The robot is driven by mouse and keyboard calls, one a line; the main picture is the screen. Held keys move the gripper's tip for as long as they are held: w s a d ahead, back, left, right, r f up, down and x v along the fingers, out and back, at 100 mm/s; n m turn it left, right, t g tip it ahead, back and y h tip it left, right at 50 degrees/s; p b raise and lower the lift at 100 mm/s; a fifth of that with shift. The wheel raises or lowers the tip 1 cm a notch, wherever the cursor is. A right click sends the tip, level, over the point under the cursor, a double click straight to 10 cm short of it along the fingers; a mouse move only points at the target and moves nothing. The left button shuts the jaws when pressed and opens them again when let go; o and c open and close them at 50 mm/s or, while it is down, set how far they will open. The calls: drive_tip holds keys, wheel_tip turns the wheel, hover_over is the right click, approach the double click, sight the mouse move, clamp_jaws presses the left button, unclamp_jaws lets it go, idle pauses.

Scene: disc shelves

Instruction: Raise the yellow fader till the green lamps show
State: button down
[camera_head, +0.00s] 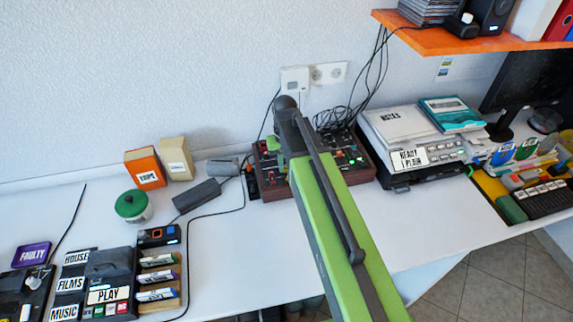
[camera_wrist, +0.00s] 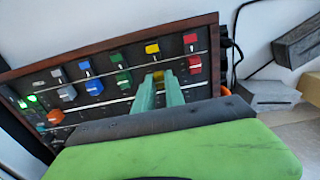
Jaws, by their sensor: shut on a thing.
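The mixer panel (camera_head: 350,178) is a dark console with a wooden frame, lying on the white desk; my arm covers part of it in the head view. In the wrist view, the panel (camera_wrist: 105,108) carries coloured caps in grey, blue, green, yellow and red. My gripper (camera_wrist: 160,80) has its teal fingers shut on the lower yellow cap, the yellow fader (camera_wrist: 158,74), of which only a little shows between them. An upper yellow block (camera_wrist: 152,48) sits clear of the fingers. Green lamps (camera_wrist: 33,99) glow at the panel's left end.
An orange knob (camera_wrist: 55,116) stands on the panel near the lamps. A notes-labelled device (camera_head: 402,125) is right of the mixer. A grey block (camera_head: 197,195), a green-lidded jar (camera_head: 132,206) and two boxes are to the left. Black cables hang behind. The desk front is mostly clear.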

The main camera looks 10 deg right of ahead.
drive_tip(key=w, duration=0.2)
drive_tip(key=shift+w, duration=0.3)
drive_tip(key=c, duration=1.4)
unclamp_jaws()
drive_tip(key=shift+s, duration=0.1)
drive_tip(key=shift+r, duration=0.1)
wheel_tip(320, 180, up, 17)
drive_tip(key=p, duration=1.7)
